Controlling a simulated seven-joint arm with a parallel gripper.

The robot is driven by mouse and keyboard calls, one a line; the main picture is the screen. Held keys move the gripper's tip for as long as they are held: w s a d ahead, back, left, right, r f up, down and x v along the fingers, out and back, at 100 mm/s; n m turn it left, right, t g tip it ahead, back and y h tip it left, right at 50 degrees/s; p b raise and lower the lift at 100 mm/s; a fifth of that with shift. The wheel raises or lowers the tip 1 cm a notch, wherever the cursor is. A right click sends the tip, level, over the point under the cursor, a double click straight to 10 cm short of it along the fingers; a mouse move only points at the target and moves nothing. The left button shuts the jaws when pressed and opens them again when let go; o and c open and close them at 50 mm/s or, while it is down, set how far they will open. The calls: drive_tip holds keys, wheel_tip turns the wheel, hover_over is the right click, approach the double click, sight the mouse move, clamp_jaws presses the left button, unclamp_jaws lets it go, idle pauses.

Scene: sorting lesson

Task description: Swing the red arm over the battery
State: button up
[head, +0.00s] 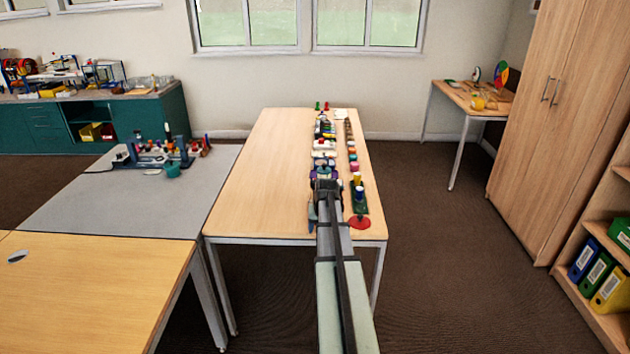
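My gripper (325,182) is at the end of my arm, over the near right part of the long wooden table (260,180). Its fingers are too small and too hidden to tell whether they are open. A dark green base (359,206) with upright blue and yellow cylinders stands just right of my gripper. A flat red round piece (359,222) lies in front of it near the table's front edge. I cannot make out which small thing is the red arm or the battery. My arm hides part of the table.
Many small coloured items (351,150) fill the table's right side beyond my gripper. The table's left half is clear. A grey table (110,205) with tools stands to the left, and a tall wooden cabinet (560,110) to the right.

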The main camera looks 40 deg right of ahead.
sight(314, 181)
drive_tip(key=w+d+r+n+t, duration=0.1)
drive_tip(key=w+d+r, duration=0.25)
drive_tip(key=r, duration=0.35)
drive_tip(key=w+d+r, duration=0.2)
drive_tip(key=d+r, duration=0.3)
drive_tip(key=r, duration=0.2)
drive_tip(key=w+d+r+n+t, duration=0.1)
drive_tip(key=w+d+r, duration=0.1)
drive_tip(key=d+r, duration=0.3)
drive_tip(key=w+f+n, duration=0.2)
drive_tip(key=f, duration=0.1)
drive_tip(key=w+a+f+n, duration=0.1)
drive_tip(key=w+f+n, duration=0.1)
drive_tip(key=w+f, duration=0.1)
drive_tip(key=w+f+n+y, duration=0.1)
drive_tip(key=w+f+n, duration=0.1)
drive_tip(key=f, duration=0.3)
drive_tip(key=shift+w+a, duration=0.35)
drive_tip(key=shift+w, duration=0.1)
drive_tip(key=shift+c, duration=0.2)
drive_tip(key=c, duration=1)
